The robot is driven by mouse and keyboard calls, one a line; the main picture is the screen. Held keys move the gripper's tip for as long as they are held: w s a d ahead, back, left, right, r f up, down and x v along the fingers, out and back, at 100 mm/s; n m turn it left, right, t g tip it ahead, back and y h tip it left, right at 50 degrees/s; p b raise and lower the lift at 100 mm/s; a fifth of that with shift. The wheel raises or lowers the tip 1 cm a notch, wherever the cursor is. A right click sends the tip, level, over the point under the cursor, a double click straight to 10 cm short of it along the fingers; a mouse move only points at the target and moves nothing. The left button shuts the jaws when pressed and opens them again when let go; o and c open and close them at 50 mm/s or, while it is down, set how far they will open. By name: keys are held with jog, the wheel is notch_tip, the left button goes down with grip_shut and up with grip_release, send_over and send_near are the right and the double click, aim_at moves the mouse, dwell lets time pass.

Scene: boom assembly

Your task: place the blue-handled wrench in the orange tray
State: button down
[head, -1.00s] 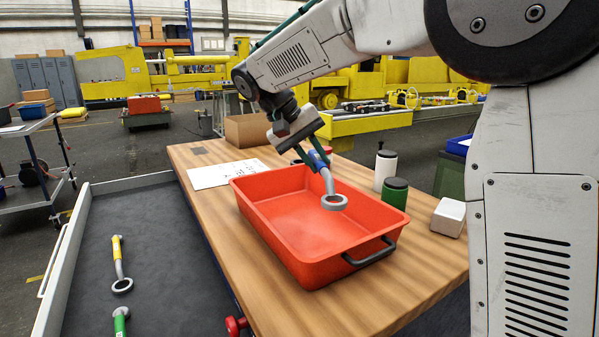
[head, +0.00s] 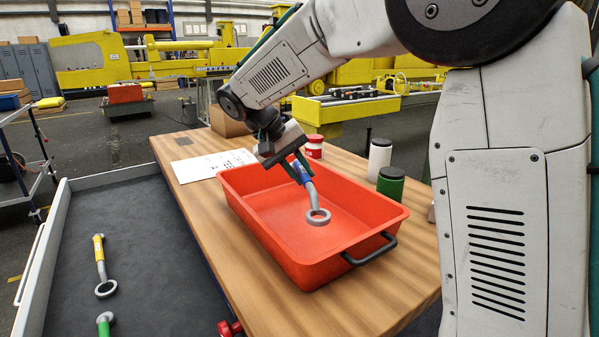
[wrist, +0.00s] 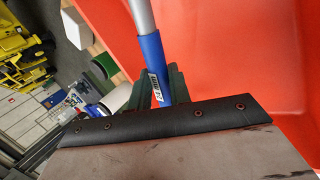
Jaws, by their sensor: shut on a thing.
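The blue-handled wrench (head: 310,196) hangs tilted over the orange tray, its grey ring end lowest and pointing toward the front. My gripper (head: 296,166) is shut on its blue handle. In the wrist view the blue handle (wrist: 152,62) sits between my gripper's fingers (wrist: 160,85), and the grey shaft runs out of the top edge. The orange tray (head: 290,262) stands on the wooden bench with a dark handle at its near end. The wrench's ring is within the tray's outline; whether it touches the floor of the tray I cannot tell.
A yellow-handled wrench (head: 101,262) and a green-handled one (head: 105,322) lie on the dark surface at left. A green canister (head: 390,185), a white canister (head: 379,160) and a red-and-white container (head: 314,147) stand right of and behind the tray. Paper (head: 212,165) lies at back left.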

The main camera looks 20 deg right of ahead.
jog(key=shift+f, duration=4.05)
jog(key=c, duration=1.2)
grip_release()
